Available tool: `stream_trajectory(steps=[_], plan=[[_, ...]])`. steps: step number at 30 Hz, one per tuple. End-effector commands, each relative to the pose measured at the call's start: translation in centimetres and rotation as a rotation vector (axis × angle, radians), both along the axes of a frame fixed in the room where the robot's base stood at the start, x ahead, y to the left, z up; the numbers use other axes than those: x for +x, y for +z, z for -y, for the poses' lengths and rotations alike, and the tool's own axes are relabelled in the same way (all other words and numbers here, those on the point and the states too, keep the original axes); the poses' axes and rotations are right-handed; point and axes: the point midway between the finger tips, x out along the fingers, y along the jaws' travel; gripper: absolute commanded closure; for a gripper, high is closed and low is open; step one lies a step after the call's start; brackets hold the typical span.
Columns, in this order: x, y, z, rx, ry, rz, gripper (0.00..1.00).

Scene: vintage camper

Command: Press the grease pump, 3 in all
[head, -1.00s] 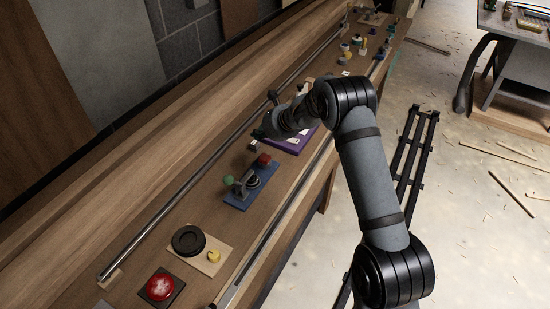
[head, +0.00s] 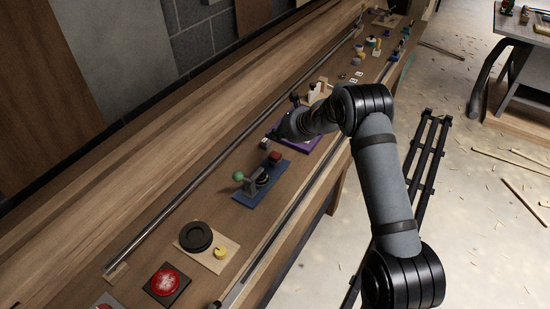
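My arm reaches from the right over the workbench (head: 218,190). Its dark end, with my gripper (head: 277,133), is low over a purple board (head: 308,143) with white patches, at the board's left part. The fingers are too small and dark to tell open from shut, and I see nothing held. I cannot tell for sure which device is the grease pump. A whitish bottle-like piece (head: 313,92) stands on a pale wooden base just behind my wrist, partly hidden by it.
In front of the purple board is a blue plate (head: 250,198) with a green-knobbed lever (head: 239,177) and a red block (head: 275,157). Nearer are a black disc (head: 196,236) and a red button (head: 164,281). Metal rails run along the bench. Several small items stand farther back.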

Motion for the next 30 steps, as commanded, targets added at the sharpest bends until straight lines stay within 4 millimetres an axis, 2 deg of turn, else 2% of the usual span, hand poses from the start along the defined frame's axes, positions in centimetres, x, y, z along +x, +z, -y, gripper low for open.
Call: stream_trajectory(steps=[1,9,12,17,30], plan=[[0.0,-1.2,0.0,-0.001,0.0,0.0,1.0],[0.0,-5.1,0.0,0.0,-0.001,0.001,1.0],[0.0,-6.0,0.0,-0.001,0.0,0.001,1.0],[0.0,-6.6,0.0,-0.001,0.0,0.001,1.0],[0.0,-6.5,0.0,0.0,-0.001,0.001,1.0]])
